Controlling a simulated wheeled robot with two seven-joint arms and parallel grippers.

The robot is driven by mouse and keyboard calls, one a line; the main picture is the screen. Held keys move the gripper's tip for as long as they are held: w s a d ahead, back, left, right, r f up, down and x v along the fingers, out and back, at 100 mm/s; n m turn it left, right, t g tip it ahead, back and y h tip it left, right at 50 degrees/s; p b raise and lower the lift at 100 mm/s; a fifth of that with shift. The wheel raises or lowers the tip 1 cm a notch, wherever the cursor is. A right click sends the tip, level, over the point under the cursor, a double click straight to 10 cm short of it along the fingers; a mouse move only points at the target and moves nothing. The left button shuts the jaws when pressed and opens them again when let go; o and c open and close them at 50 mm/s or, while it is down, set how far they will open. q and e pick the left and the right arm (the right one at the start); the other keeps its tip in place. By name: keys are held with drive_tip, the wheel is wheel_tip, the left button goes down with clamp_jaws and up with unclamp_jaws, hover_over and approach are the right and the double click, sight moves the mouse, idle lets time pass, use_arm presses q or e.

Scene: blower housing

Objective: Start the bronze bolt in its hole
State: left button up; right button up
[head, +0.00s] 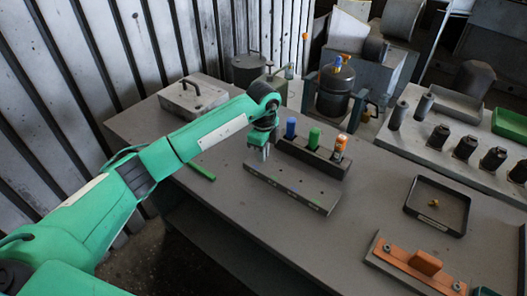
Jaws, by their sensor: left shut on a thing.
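My left gripper (264,152) points down over the left end of a grey plate (290,188) on the table. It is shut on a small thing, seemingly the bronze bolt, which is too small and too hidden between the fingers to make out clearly. I cannot tell whether the bolt's tip touches a hole. The plate has small holes and coloured marks along it. A small brass-coloured piece (433,203) lies in a black tray (462,222) at the right. My right gripper is not in view.
Behind the plate, a dark block (322,163) holds blue, green and orange-topped upright pieces, close to my gripper. A green stick (201,172) lies to the left. An orange-barred fixture (408,264) is at the front right. The table (310,230) is clear in front of the plate.

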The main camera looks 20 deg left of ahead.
use_arm(q)
drive_tip(key=shift+f, duration=0.3)
clamp_jaws()
drive_tip(key=o, duration=1.3)
unclamp_jaws()
drive_tip(key=shift+r, duration=0.15)
drive_tip(key=shift+r+p, duration=0.7)
drive_tip(key=shift+r, duration=0.25)
drive_tip(key=shift+r+p, duration=1.7)
drive_tip(key=shift+r, duration=1.2)
